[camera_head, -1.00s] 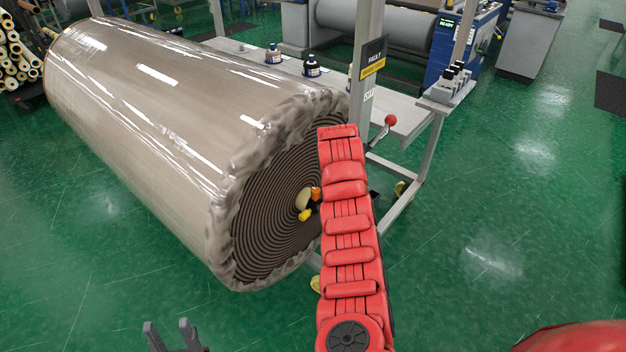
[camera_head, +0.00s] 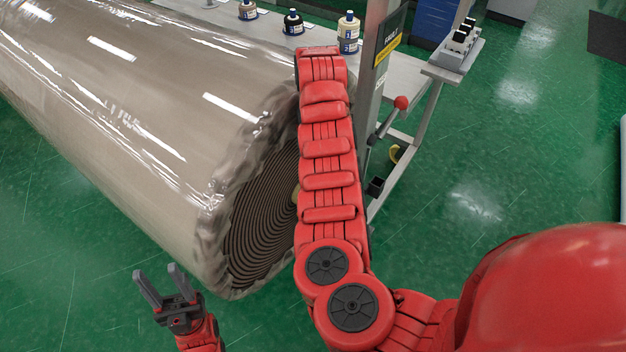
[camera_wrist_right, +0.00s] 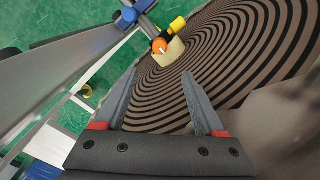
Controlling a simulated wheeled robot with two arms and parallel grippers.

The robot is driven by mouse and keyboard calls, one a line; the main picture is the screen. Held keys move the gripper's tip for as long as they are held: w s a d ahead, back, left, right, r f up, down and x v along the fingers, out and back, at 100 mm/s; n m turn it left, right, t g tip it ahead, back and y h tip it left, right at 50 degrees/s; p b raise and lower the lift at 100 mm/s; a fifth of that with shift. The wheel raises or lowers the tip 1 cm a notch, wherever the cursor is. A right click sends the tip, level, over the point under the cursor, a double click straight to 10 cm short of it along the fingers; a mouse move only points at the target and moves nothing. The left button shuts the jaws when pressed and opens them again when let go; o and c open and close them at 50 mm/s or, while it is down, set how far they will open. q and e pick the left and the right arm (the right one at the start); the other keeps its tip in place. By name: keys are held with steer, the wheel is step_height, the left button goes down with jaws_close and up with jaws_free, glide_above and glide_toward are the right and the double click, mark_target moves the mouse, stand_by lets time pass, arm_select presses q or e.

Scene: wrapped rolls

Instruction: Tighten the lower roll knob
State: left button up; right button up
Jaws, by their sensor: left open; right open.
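The large wrapped roll (camera_head: 120,110) lies at the left in the head view, its coiled end facing me. In the right wrist view an orange knob (camera_wrist_right: 160,46) and a yellow knob (camera_wrist_right: 178,25) sit by the pale core (camera_wrist_right: 171,54) at the centre of the coiled end; I cannot tell which is the lower roll knob. My right gripper (camera_wrist_right: 160,74) is open and empty, its fingers pointing toward the core and knobs, apart from them. In the head view my right arm hides the knobs and that gripper. My left gripper (camera_head: 155,271) is open and empty, left of the coiled end.
A metal post with a dark sign (camera_head: 391,38) stands just right of my right arm. A lever with a red ball (camera_head: 401,102) sticks out beside it. Several bottles (camera_head: 292,23) stand on the bench behind. Green floor (camera_head: 500,150) is clear at the right.

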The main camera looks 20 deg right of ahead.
step_height(320, 180, down, 14)
steer(key=b, duration=0.4)
steer(key=shift+f+p, duration=0.55)
steer(key=shift+f, duration=0.65)
steer(key=shift+c, duration=0.2)
jaws_close()
